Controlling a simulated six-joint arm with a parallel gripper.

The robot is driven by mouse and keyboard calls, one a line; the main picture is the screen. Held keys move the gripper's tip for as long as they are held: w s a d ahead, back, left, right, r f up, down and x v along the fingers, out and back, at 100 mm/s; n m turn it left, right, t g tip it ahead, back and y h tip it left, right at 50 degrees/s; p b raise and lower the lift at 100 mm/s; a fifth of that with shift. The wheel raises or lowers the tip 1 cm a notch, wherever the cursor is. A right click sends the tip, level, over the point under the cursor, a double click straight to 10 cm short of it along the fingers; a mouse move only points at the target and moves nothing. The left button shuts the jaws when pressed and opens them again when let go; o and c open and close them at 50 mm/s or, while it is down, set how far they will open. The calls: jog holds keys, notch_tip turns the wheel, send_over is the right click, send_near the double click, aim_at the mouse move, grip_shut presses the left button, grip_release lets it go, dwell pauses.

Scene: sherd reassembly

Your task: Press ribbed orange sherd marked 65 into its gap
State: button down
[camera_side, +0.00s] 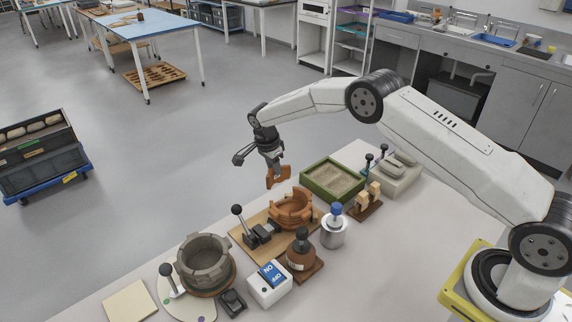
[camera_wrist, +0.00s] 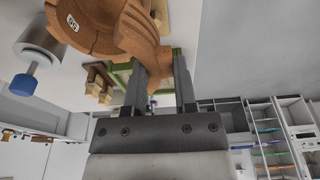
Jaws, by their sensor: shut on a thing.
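My gripper (camera_side: 272,163) is shut on an orange sherd (camera_side: 278,178) and holds it in the air, behind and a little left of the orange pot (camera_side: 291,210). The pot is ribbed, has a broken, uneven rim and sits on a wooden board. In the wrist view the sherd (camera_wrist: 143,38) reaches between my two fingers (camera_wrist: 162,66), in front of the pot (camera_wrist: 92,38). A small white label shows on the orange surface at upper left, its digits tilted and hard to read. The gap itself is not clear in either view.
A black lever clamp (camera_side: 258,234) stands on the board (camera_side: 240,232) left of the pot. A green sand tray (camera_side: 333,180) is at right, a metal can with a blue knob (camera_side: 334,232) at front right.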

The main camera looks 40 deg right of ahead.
aim_at(275, 182)
jog(key=shift+f, duration=0.2)
jog(key=shift+f, duration=2.9)
jog(key=shift+s+f, duration=0.25)
jog(key=shift+f, duration=0.05)
jog(key=shift+s+f, duration=0.15)
jog(key=shift+s, duration=0.2)
jog(key=shift+f, duration=0.4)
dwell(1.1)
jog(key=shift+c, duration=1.6)
grip_release()
jog(key=shift+r, duration=0.1)
